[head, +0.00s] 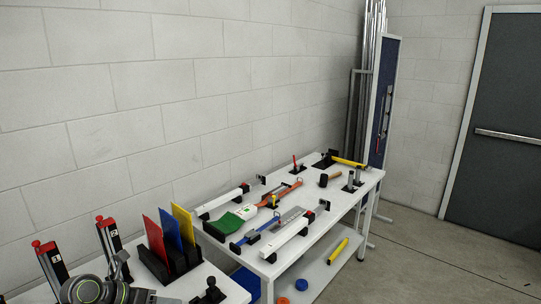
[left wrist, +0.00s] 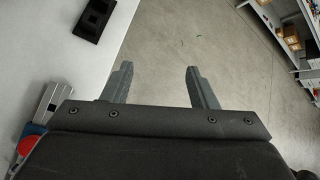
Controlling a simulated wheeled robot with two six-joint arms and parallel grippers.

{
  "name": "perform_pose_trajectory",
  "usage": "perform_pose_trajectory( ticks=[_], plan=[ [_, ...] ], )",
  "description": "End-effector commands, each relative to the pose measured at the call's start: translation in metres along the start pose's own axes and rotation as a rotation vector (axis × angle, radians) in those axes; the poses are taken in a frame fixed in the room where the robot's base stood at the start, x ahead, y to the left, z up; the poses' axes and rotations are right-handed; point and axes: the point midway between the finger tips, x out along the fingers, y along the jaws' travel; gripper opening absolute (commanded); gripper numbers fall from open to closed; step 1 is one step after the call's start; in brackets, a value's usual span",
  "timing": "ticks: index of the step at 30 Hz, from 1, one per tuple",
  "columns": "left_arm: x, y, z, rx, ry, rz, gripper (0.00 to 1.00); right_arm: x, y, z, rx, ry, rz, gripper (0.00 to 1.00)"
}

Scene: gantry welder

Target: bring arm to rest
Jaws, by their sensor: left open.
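My left gripper (left wrist: 158,85) shows in the left wrist view with its two grey fingers spread apart and nothing between them. It hangs over bare concrete floor, just right of the edge of a white table (left wrist: 60,80). Neither of my grippers can be made out in the head view, and the right one is in no view.
A white workbench (head: 345,205) with clamps and tools stands mid-view. A nearer table holds red, blue and yellow panels (head: 183,222) in a black rack. In the left wrist view, a black block (left wrist: 93,18) lies on the table and shelving (left wrist: 292,40) stands right. Floor (head: 440,265) is clear.

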Motion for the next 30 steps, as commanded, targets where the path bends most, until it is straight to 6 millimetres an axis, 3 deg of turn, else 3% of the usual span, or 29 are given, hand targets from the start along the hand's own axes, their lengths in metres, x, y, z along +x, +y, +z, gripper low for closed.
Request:
perform_pose_trajectory(
  ticks=[2,6,9,13,18,23,26,30],
  plan=[
    [0.004,-0.026,0.006,-0.045,-0.136,-0.107,0.53,0.0,0.002,0.0,-0.001,0.0,0.002,0.51],
    [-0.007,-0.064,0.023,-0.169,-0.386,-0.278,0.53,0.0,0.003,0.0,-0.001,0.0,0.003,0.51],
    [-0.025,-0.082,0.034,-0.292,-0.561,-0.386,0.53,0.0,0.003,0.0,-0.001,0.0,0.003,0.51],
    [-0.055,-0.089,0.043,-0.49,-0.78,-0.499,0.53,0.0,0.003,0.0,-0.001,0.0,0.003,0.51],
    [-0.096,-0.074,0.039,-0.805,-1.042,-0.592,0.53,0.0,0.003,0.0,-0.001,0.0,0.003,0.51],
    [-0.127,-0.042,0.014,-1.151,-1.252,-0.612,0.53,0.0,0.003,0.0,-0.001,-0.001,0.003,0.51],
    [-0.138,-0.02,-0.013,-1.388,-1.36,-0.587,0.53,0.0,0.003,0.0,-0.001,-0.001,0.003,0.51],
    [-0.143,0.006,-0.065,-1.735,-1.471,-0.499,0.53,0.0,0.002,0.0,-0.001,-0.001,0.003,0.51]
  ],
)
